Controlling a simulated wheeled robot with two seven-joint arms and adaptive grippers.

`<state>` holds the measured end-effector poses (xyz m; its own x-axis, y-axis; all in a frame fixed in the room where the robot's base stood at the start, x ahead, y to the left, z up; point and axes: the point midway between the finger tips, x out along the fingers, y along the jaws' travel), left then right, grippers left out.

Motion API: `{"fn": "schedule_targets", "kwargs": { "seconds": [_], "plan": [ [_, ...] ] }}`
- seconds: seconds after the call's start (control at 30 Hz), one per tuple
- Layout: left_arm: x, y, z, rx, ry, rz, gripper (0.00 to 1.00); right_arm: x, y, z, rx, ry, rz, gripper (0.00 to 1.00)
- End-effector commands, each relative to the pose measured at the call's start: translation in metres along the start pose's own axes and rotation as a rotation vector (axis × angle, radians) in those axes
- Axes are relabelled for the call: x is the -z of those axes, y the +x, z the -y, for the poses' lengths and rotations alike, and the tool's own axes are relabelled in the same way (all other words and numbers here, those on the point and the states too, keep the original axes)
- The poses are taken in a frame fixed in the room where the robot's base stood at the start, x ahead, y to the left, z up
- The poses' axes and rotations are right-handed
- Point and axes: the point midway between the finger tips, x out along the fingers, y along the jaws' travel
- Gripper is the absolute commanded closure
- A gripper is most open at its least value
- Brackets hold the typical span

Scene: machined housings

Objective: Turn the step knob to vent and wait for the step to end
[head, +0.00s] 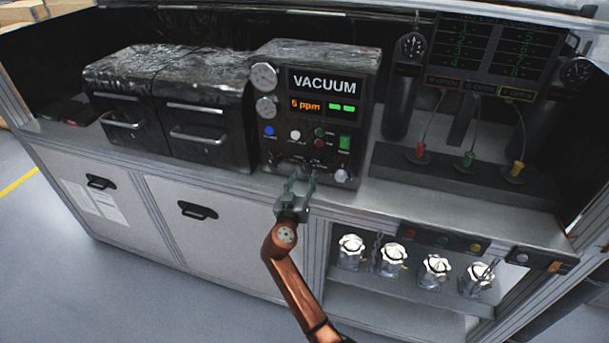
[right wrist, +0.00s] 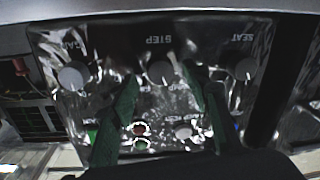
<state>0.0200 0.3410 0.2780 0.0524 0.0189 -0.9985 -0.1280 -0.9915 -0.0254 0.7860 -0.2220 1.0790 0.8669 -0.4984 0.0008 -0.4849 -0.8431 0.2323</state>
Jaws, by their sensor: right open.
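The black vacuum unit (head: 322,80) stands on the bench, with an orange ppm readout and green indicators on its display. My right gripper (head: 302,180) is in front of the lower panel, open, and largely hides the step knob in the head view. In the right wrist view its green fingers (right wrist: 162,82) lie either side of the knob, with visible gaps. The knob's pointed-to setting cannot be read. My left gripper is not in view.
The gas knob (right wrist: 73,76) and seat knob (right wrist: 242,69) flank the step knob closely. Two dark boxes (head: 203,113) with handles stand left of the unit. Right are hoses with coloured fittings (head: 469,158).

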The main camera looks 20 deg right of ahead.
Motion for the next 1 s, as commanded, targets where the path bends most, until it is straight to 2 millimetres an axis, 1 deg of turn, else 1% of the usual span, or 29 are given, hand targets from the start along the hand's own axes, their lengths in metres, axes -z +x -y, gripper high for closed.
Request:
{"fn": "schedule_targets", "kwargs": {
  "seconds": [0.03, 0.1, 0.2, 0.47, 0.57, 1.0],
  "plan": [
    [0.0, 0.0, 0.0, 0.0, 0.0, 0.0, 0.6, 0.001, 0.006, 0.0, 0.0, -0.002, -0.002, 0.56],
    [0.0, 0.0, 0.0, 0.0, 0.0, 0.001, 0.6, 0.001, 0.013, 0.0, 0.001, -0.003, -0.001, 0.56],
    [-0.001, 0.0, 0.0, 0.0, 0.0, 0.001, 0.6, -0.001, 0.018, 0.0, 0.001, -0.002, 0.0, 0.56],
    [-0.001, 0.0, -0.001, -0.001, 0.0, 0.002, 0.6, -0.001, 0.019, 0.0, 0.001, -0.001, 0.001, 0.56],
    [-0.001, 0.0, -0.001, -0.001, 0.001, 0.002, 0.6, -0.001, 0.019, 0.0, 0.001, -0.001, 0.001, 0.62],
    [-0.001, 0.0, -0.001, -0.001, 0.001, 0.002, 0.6, -0.001, 0.019, 0.001, 0.002, -0.001, 0.001, 0.92]
  ]
}}
